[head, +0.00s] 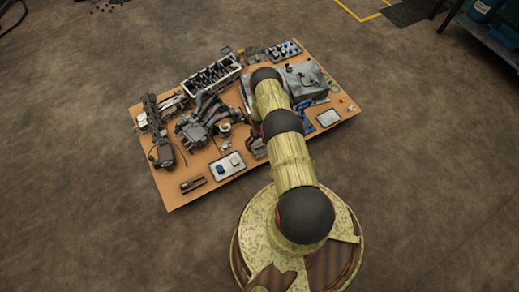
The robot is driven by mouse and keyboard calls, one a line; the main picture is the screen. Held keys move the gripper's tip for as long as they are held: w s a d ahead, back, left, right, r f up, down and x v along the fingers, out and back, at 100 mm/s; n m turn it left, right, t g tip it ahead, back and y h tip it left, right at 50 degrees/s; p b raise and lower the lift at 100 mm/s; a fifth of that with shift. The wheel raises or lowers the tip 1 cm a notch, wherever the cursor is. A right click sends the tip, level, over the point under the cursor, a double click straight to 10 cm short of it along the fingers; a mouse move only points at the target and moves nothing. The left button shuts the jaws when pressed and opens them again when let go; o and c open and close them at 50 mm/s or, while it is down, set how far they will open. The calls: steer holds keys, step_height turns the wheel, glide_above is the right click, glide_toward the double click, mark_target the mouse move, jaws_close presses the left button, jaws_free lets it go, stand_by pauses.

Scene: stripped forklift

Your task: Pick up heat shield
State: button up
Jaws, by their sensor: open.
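A large grey, sheet-like piece with an uneven surface (309,82) lies at the right back of the orange-brown board (205,193). It may be the heat shield, but I cannot tell for sure at this size. My arm reaches over the board and covers the left edge of this piece. My gripper cannot be made out; the arm's links hide whatever is beneath them. No part is seen held or lifted.
An engine head (212,76), a manifold-like cluster (203,122) and a long dark assembly (160,130) crowd the board's left half. A shelf (485,38) stands at the upper right.

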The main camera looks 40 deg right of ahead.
mark_target(259, 148)
step_height(259, 148, down, 3)
steer(key=shift+r+b, duration=0.15)
steer(key=shift+b, duration=0.25)
steer(key=shift+r, duration=0.1)
